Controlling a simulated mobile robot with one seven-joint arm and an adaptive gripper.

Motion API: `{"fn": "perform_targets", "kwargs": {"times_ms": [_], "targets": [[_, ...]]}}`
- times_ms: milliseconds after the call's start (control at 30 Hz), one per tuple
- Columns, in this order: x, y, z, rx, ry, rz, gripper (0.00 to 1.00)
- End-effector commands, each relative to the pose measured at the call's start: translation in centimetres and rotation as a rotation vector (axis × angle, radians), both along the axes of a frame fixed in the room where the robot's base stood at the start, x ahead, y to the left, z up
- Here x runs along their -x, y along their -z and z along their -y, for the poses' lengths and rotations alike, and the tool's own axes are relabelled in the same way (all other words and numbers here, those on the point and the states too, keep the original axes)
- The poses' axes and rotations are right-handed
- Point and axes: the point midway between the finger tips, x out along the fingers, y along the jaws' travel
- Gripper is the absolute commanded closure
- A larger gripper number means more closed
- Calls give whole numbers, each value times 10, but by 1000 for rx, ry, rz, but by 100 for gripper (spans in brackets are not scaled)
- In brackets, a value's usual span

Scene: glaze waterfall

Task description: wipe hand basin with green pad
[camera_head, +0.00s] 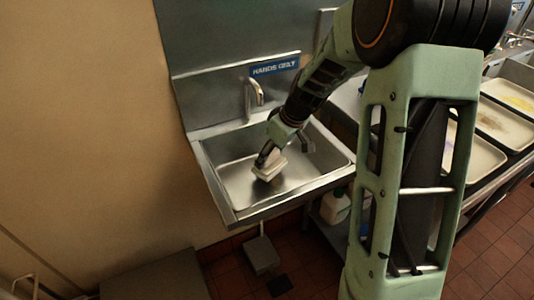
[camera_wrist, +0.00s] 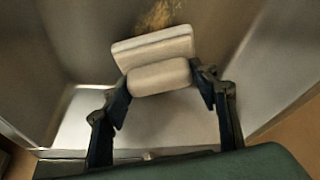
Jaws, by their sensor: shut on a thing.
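The hand basin (camera_head: 232,184) is a steel sink on the wall under a "HANDS ONLY" sign. My gripper (camera_head: 266,158) reaches down into it and is shut on a pale block-shaped pad (camera_head: 269,171). In the wrist view, the pad (camera_wrist: 152,47) has a rounded grip (camera_wrist: 160,77) between the two fingers of my gripper (camera_wrist: 162,88). It looks cream-white; no green shows, and its underside is hidden. A yellow-brown smear (camera_wrist: 160,13) lies on the steel just beyond the pad. I cannot tell whether the pad touches the basin.
A curved faucet (camera_head: 257,92) stands at the basin's back. A blue-and-white sign (camera_head: 275,67) is above it. Several trays (camera_head: 505,123) stand on the counter at right. A white jug (camera_head: 335,207) is below, right of the basin. A tan wall (camera_head: 90,120) bounds the left.

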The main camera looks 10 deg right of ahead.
Motion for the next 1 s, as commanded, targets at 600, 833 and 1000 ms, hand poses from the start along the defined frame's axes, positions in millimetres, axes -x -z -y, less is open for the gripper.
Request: {"fn": "perform_targets", "kwargs": {"times_ms": [600,833,1000], "targets": [[38,0,13,0,1,1,66],[48,-2,16,1,-1,1,66],[56,-2,19,0,1,0,66]]}}
